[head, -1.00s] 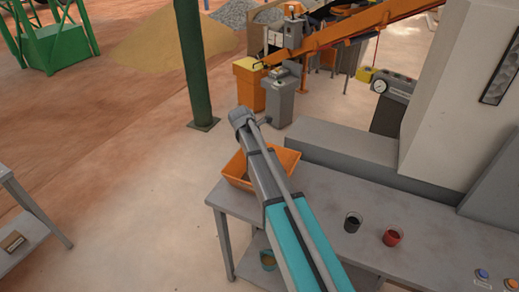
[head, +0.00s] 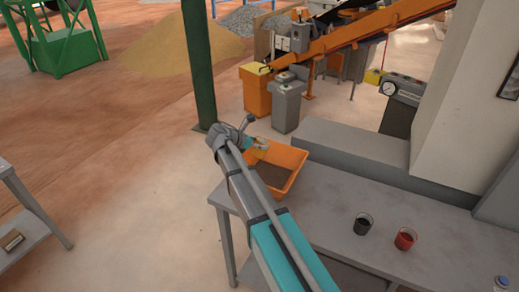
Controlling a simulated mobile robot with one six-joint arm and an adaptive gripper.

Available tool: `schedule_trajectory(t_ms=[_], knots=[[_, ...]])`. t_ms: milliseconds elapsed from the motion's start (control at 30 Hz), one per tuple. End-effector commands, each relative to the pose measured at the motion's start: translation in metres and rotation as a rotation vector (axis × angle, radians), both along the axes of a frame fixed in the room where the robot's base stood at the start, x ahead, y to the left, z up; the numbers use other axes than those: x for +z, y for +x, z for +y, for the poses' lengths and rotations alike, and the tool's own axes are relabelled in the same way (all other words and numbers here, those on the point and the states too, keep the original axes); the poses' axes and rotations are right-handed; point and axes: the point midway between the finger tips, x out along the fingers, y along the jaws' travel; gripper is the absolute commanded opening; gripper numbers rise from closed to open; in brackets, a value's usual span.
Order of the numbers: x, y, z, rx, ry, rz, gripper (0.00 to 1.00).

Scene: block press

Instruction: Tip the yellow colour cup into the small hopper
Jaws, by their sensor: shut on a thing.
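My gripper (head: 256,142) is at the far end of my arm, over the back left part of an orange open container (head: 292,157) on the grey bench. It is small in the head view and partly hidden by my wrist. It is shut on a small glass-like cup with a yellowish tint (head: 263,149), seemingly the yellow colour cup. Its tilt and contents are too small to tell. The orange container holds brown, grainy material and is the only hopper-like thing near my gripper.
A dark cup (head: 362,224) and a red cup (head: 405,239) stand on the grey bench (head: 325,205) to the right. A grey ledge and a pale machine body bound the bench behind. A green post (head: 199,70) rises beyond my wrist.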

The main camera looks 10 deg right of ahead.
Motion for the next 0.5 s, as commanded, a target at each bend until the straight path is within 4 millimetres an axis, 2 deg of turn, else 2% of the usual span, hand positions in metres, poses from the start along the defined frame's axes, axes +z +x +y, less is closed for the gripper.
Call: schedule_trajectory(t_ms=[33,500], knots=[[-0.0054,-0.0005,0.0007,0.000,-0.028,-0.011,0.21],[-0.0037,-0.0013,0.0027,0.001,-0.271,-0.122,0.21]])
